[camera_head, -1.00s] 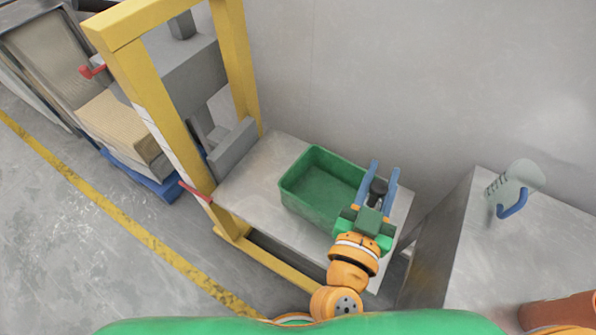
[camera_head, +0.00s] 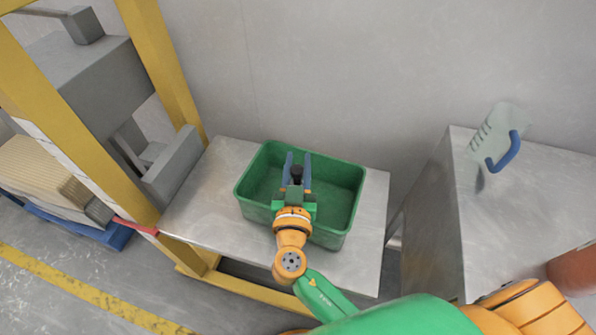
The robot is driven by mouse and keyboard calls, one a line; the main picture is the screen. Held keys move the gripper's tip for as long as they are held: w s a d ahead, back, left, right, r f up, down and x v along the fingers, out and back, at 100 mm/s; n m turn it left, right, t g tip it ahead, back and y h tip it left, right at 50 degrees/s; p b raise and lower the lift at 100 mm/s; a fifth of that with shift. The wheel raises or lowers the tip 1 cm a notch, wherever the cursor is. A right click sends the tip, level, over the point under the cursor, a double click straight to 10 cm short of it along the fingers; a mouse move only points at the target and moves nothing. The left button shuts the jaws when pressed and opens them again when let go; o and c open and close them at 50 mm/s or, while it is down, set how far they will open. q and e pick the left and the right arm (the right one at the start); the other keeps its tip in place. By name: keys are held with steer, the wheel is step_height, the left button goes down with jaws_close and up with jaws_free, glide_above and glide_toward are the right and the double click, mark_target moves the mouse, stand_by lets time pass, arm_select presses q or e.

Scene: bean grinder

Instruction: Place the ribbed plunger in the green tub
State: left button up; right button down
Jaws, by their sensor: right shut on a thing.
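The green tub (camera_head: 348,172) stands on a grey metal table, open at the top. My right gripper (camera_head: 297,161) has its two blue fingers over the inside of the tub, near its middle. It is shut on a small dark piece, the ribbed plunger (camera_head: 297,174), of which only the black end shows between the fingers. The rest of the plunger is hidden by the gripper, and I cannot tell whether it touches the tub floor. My left gripper is not in view.
The grey table (camera_head: 205,205) has free room left of the tub. A yellow press frame (camera_head: 160,65) with a red lever (camera_head: 135,227) stands at the left.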

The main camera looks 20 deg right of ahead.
steer(key=c, duration=0.6)
jaws_free()
steer(key=b+v, duration=0.3)
steer(key=v, duration=0.9)
